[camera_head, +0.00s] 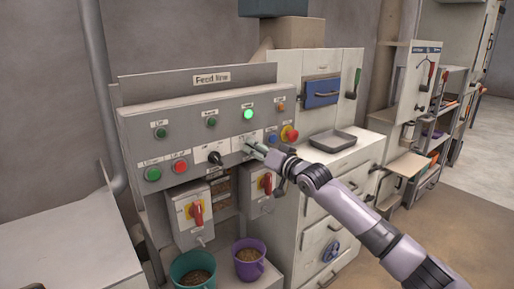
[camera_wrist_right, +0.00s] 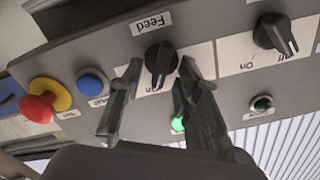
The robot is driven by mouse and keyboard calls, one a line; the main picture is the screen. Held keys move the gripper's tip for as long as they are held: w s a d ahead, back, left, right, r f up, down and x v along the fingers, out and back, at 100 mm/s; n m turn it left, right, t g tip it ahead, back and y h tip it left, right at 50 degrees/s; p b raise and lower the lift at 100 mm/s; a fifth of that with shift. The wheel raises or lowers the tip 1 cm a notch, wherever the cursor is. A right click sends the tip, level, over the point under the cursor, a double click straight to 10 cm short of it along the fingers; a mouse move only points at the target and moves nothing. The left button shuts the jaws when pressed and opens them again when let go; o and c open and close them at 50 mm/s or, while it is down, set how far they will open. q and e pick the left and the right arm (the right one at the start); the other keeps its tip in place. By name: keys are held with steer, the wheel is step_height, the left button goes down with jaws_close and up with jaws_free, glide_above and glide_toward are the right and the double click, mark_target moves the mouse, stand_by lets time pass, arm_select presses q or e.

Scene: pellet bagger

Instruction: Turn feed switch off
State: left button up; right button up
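The feed switch (camera_wrist_right: 160,58) is a black rotary knob on a white plate under an upside-down "Feed" label in the right wrist view. Its narrow grip points down the picture, toward the "On" marking. My right gripper (camera_wrist_right: 158,70) is open, with one finger on each side of the knob and small gaps showing. In the head view my right gripper (camera_head: 256,150) is at the lower right of the panel and hides the knob. A green lamp is lit, in the head view (camera_head: 248,114) and in the wrist view (camera_wrist_right: 178,123). My left gripper is not in view.
A second black knob (camera_wrist_right: 275,35) sits beside it. A blue button (camera_wrist_right: 92,82) and a red mushroom button on yellow (camera_wrist_right: 45,100) are on the other side. Below the panel (camera_head: 135,121) are red-handled switch boxes (camera_head: 196,212) and teal (camera_head: 193,270) and purple (camera_head: 249,262) buckets.

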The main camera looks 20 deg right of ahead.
steer(key=shift+c, duration=0.5)
jaws_close()
